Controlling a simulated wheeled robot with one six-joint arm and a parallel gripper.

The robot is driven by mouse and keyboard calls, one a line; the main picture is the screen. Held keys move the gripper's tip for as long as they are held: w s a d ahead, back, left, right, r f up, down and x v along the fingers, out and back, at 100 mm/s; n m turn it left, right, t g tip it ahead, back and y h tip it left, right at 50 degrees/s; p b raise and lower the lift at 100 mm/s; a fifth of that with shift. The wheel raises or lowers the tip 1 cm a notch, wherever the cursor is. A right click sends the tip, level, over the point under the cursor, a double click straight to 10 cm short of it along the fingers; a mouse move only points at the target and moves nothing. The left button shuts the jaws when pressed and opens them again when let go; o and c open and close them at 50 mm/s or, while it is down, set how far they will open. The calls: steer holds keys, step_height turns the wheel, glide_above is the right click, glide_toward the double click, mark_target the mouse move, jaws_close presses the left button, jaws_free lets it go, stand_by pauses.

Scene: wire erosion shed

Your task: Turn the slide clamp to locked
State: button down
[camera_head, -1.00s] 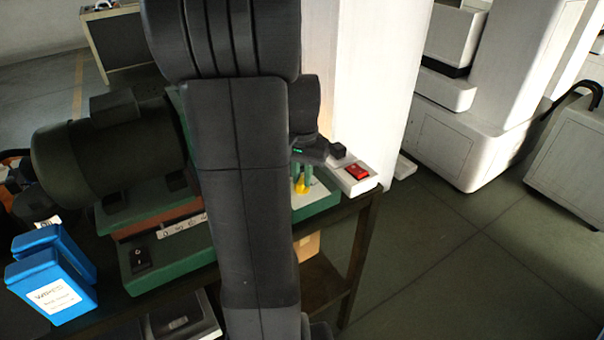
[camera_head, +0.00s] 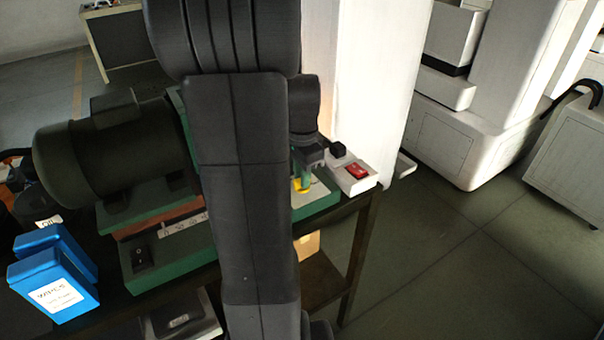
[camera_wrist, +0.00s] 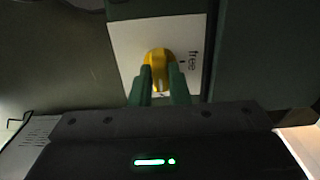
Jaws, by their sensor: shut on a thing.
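The slide clamp is a yellow knob (camera_wrist: 158,58) on a white plate (camera_wrist: 130,50) in the wrist view. The word "free" and a small mark stand on the plate to the knob's right. My gripper (camera_wrist: 159,77) has its two green fingers on either side of the knob, shut on it. The knob's lower part is hidden between the fingers. In the head view a bit of the yellow knob (camera_head: 302,184) shows beside my gripper at the right end of the green machine (camera_head: 185,252). My arm hides much of the machine.
A large dark motor (camera_head: 115,150) sits on the machine at left. Blue boxes (camera_head: 55,285) stand at the bench's left. A white box with a red switch (camera_head: 357,172) is close right of the knob. Open floor (camera_head: 450,260) lies to the right.

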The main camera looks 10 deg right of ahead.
stand_by(0.5)
steer(key=c, duration=1.4)
jaws_free()
step_height(320, 180, up, 14)
steer(key=shift+f+b, duration=0.1)
steer(key=shift+b, duration=0.2)
step_height(320, 180, down, 14)
steer(key=shift+r, duration=0.1)
